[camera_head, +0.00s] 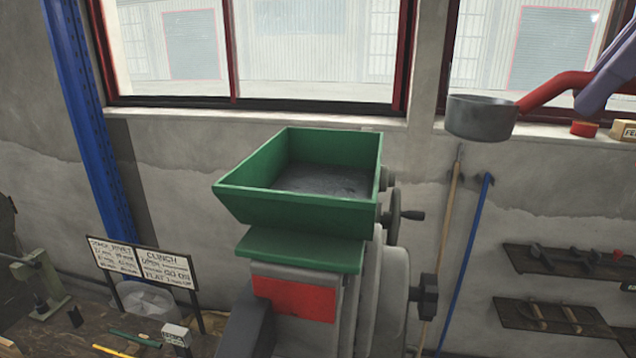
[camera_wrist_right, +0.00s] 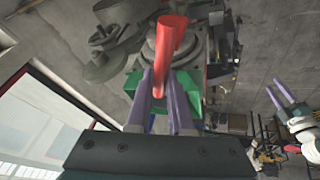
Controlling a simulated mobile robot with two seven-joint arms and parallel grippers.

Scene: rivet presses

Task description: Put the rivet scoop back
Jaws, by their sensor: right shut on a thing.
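The rivet scoop, a round grey cup (camera_head: 480,118) with a red handle (camera_head: 555,90), hangs in the air at the upper right of the head view. My right gripper (camera_head: 605,82) has its purple fingers shut on the red handle, which also shows in the right wrist view (camera_wrist_right: 168,55). The cup is level, right of the green hopper (camera_head: 290,205) and apart from it. Whether the cup holds anything is hidden. My left gripper (camera_wrist_right: 274,88) shows small at the right of the right wrist view, fingers apart and empty. It is outside the head view.
The hopper tops a grey press (camera_head: 300,310) with a side handle (camera_head: 405,215). Dark shelves (camera_head: 570,262) with wooden-handled tools hang at the right. A red round item (camera_head: 584,129) and a box (camera_head: 624,131) sit on the sill. A sign (camera_head: 143,262) stands lower left.

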